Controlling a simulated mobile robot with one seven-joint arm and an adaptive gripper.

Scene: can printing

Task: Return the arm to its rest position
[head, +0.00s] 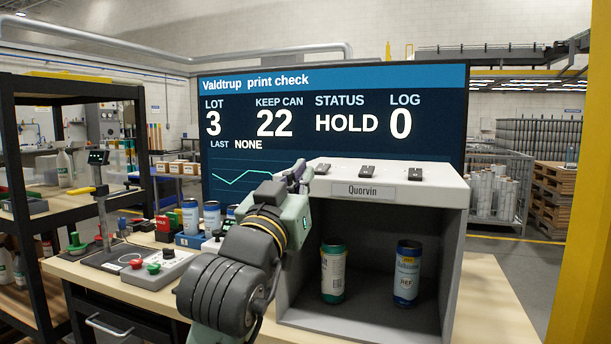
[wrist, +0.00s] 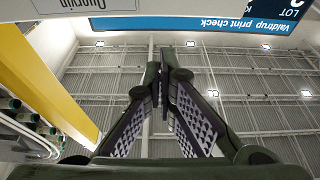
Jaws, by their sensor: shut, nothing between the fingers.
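My arm (head: 235,270) reaches up from the bottom of the head view, in front of the table. My gripper (head: 299,172) is at the top left corner of the grey Quorvin box (head: 390,181), partly hidden by my own wrist. I cannot tell whether it touches the box. In the wrist view my gripper (wrist: 159,82) has its ribbed fingers brought together at the tips, with nothing held, against the ceiling.
Inside the box stand a green-topped can (head: 333,272) and a blue can (head: 407,273). Three black switches sit on its top. Behind is a large screen (head: 335,125) reading HOLD. At left are a button panel (head: 145,267) and a black shelf (head: 80,90).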

